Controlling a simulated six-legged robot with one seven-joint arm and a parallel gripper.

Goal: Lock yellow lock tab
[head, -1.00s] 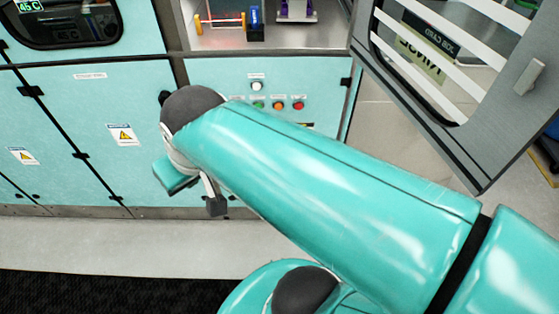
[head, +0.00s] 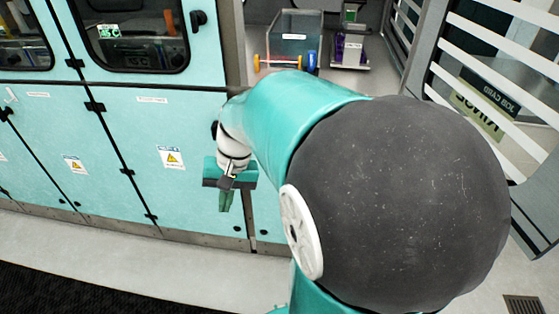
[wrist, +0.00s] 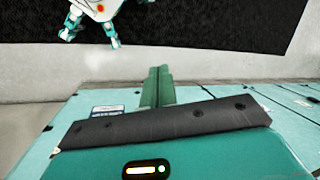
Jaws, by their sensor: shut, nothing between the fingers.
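My gripper (head: 225,200) hangs in front of the teal cabinet front, below the level of the open bay. In the wrist view its two teal fingers (wrist: 157,87) are together, with nothing between them. A small yellow piece (head: 257,63) shows at the left end of a red bar in the open bay, beside a clear box (head: 297,35). I cannot tell if it is the yellow lock tab or how it is set. My gripper is below it, to the left and apart from it. My arm hides the front of the bay.
A purple module (head: 349,46) stands at the right in the bay. A slatted grey door (head: 510,75) stands open on the right. A closed cabinet door with a dark window (head: 130,40) and black handle (head: 199,18) is on the left. Pale floor (head: 100,240) lies clear in front.

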